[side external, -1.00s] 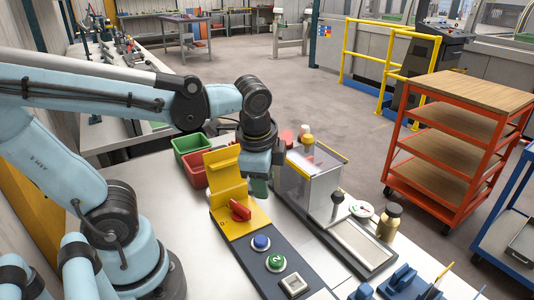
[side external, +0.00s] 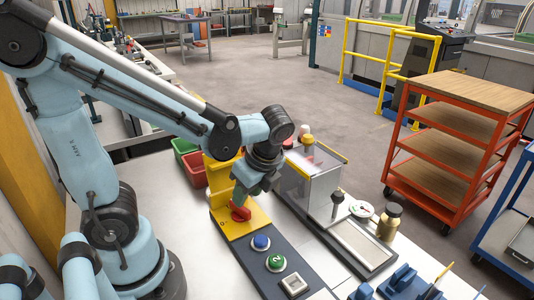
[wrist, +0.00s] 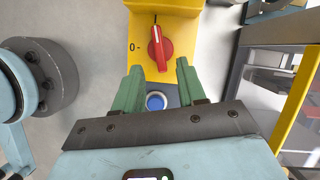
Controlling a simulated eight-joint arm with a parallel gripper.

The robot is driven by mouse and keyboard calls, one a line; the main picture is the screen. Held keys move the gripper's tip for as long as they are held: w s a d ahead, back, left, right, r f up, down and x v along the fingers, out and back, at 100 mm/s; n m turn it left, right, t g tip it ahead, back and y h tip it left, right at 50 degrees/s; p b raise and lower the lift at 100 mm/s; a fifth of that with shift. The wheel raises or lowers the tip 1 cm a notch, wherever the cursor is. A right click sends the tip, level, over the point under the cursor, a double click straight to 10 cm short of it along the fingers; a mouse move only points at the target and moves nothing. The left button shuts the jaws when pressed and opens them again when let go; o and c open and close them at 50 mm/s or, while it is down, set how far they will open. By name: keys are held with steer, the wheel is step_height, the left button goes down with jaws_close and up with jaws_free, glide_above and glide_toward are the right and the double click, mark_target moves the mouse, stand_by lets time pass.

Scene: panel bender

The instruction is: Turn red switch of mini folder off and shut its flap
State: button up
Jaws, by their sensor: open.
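The red switch (wrist: 158,50) sits on a yellow plate (wrist: 190,25) in the wrist view. Its white line points to the top of the picture, not at the "0" mark to its left. In the side view the red switch (side external: 241,213) is partly covered by my gripper (side external: 243,198). The yellow flap (side external: 217,172) stands raised behind the switch, partly hidden by my wrist. My gripper (wrist: 158,74) is open. Its two green fingers are apart, one on each side of the switch's lower end in the picture, with nothing between them that I can see held.
A blue button (wrist: 156,101) lies just below the switch in the wrist view. A green button (side external: 276,262) is further along the dark panel. A clear-walled machine (side external: 318,180) stands close on the right. Green and red bins (side external: 190,168) are behind left.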

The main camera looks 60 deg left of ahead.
mark_target(240, 211)
steer(key=shift+x, duration=2.75)
jaws_close()
